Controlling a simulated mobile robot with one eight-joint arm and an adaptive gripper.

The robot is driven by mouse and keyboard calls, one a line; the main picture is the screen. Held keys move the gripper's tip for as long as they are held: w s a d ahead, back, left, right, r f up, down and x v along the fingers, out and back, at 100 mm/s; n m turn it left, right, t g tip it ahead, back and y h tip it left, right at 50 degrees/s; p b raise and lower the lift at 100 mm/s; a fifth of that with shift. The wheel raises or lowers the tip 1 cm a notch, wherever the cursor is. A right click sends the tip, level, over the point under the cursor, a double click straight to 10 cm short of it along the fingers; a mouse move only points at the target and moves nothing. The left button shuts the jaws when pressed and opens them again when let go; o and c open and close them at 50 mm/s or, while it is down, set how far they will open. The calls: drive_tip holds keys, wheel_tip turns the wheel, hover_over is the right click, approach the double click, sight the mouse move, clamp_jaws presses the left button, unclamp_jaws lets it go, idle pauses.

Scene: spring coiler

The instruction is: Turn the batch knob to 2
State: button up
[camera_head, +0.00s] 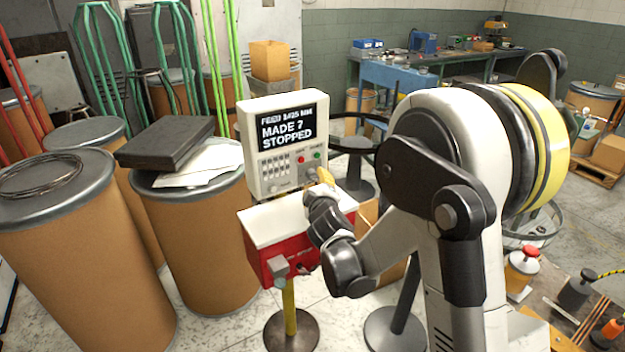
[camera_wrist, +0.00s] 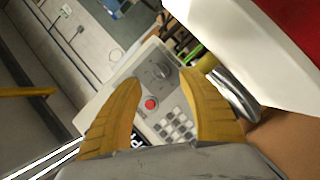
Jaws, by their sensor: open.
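The control panel (camera_head: 244,142) is a pale upright box with a screen reading "MADE 7" and "STOPPED". A grey knob (camera_wrist: 158,71) sits on its face beside a red button (camera_wrist: 151,103). In the head view the knob is largely behind my fingers at the panel's lower right, and its setting cannot be read. My gripper (camera_wrist: 160,80) has two yellow fingers, open and apart, with the knob showing between and beyond their tips. My gripper also shows in the head view (camera_head: 325,177) close to the panel. I cannot tell whether the fingers touch the knob.
A red box with a white top (camera_head: 275,241) stands on a yellow post just below the panel, close under my wrist. Brown drums (camera_head: 195,245) crowd the left side. A dark round-topped stand (camera_head: 355,144) is behind the panel. A workbench (camera_head: 395,77) is farther back.

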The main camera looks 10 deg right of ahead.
sight(313, 178)
drive_tip(key=b+x, duration=0.1)
drive_tip(key=x, duration=0.4)
drive_tip(key=shift+w, duration=0.15)
drive_tip(key=shift+c, duration=0.2)
clamp_jaws()
